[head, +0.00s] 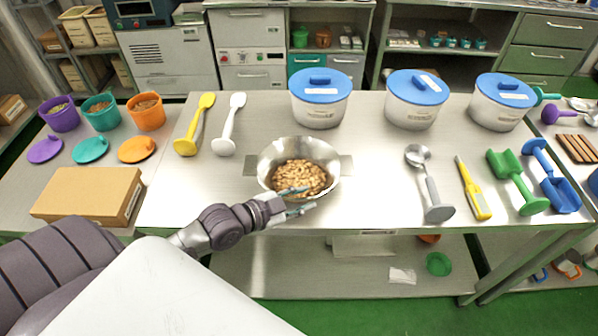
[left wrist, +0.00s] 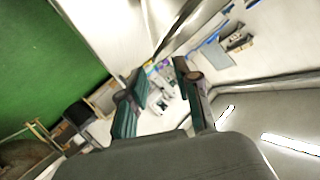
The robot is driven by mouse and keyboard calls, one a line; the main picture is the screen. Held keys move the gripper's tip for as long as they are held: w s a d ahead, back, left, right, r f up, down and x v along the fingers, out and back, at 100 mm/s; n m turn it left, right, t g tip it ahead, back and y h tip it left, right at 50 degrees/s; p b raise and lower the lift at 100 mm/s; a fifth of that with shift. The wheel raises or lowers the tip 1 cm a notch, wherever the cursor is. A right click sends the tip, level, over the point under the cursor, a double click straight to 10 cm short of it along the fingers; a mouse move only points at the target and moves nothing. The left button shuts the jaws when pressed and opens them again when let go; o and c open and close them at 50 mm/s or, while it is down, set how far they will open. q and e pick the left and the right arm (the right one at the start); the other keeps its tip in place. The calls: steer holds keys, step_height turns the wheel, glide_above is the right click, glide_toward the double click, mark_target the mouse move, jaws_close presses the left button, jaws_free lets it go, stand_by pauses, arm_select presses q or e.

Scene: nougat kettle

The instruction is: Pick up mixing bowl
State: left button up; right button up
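The mixing bowl (head: 318,153) is a shiny metal bowl holding brown nuts. It stands upright near the front middle of the metal table in the head view. My left gripper (head: 303,200) is at the bowl's front side, its fingers overlapping the near rim in the picture. Whether they touch the bowl cannot be told. In the left wrist view the two dark green fingers (left wrist: 163,88) are apart, with background visible between them. I cannot clearly make out the bowl in that view. My right gripper is not in view.
Blue-lidded pots (head: 320,98) line the table's back. White (head: 230,124) and yellow (head: 195,124) utensils lie left of the bowl, a grey ladle (head: 430,183) to the right. A cardboard box (head: 88,196) is on the left. Bare table separates bowl and ladle.

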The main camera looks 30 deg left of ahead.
mark_target(308, 198)
arm_select(q)
steer(key=shift+a+f+p+x, duration=0.1)
steer(key=shift+f+p+x, duration=0.1)
steer(key=shift+x, duration=0.7)
steer(key=shift+a+f+p+x, duration=0.1)
steer(key=shift+p+x, duration=0.1)
steer(key=shift+x, duration=0.75)
steer(key=shift+a+f+p+x, duration=0.1)
steer(key=shift+f+p+x, duration=0.1)
steer(key=shift+x, duration=0.7)
steer(key=shift+s, duration=0.1)
jaws_close()
steer(key=shift+r, duration=0.2)
